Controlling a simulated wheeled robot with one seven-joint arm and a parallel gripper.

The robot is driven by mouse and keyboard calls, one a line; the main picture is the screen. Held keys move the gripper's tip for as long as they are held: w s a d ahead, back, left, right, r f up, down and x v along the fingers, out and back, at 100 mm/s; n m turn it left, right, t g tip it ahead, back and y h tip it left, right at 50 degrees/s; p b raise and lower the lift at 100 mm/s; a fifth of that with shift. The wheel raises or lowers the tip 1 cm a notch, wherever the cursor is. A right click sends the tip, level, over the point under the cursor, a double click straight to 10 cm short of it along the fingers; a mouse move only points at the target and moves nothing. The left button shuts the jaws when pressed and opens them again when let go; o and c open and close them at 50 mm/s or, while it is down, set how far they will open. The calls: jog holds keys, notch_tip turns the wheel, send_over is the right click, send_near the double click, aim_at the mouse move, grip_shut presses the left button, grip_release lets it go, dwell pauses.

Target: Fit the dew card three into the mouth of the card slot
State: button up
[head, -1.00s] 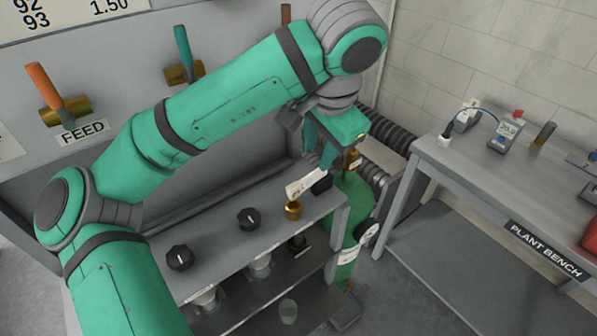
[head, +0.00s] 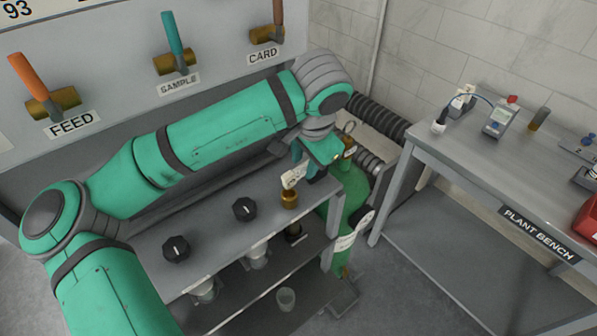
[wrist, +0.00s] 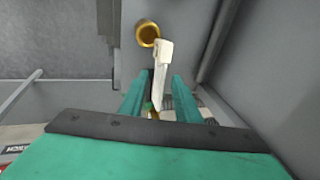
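The white dew card (head: 294,175) is in my gripper (head: 312,168), sticking out to the left, just above and behind a small brass fitting (head: 289,200) on the shelf edge. I take this fitting as the card slot. In the wrist view the card (wrist: 162,75) lies lengthwise between the two green fingers (wrist: 160,95). Its far end is close to the round brass mouth (wrist: 147,34), slightly right of it. The card appears outside the mouth; whether it touches the rim I cannot tell. The card's printing is too small to read.
Two black knobs (head: 245,209) sit on the grey shelf (head: 212,225) left of the fitting. A green cylinder (head: 352,193) stands right of the shelf. Labelled levers (head: 175,55) are on the panel above. The plant bench (head: 470,165) stands at the right.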

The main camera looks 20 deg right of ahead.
jog(key=shift+f, duration=0.1)
grip_shut()
dwell(0.3)
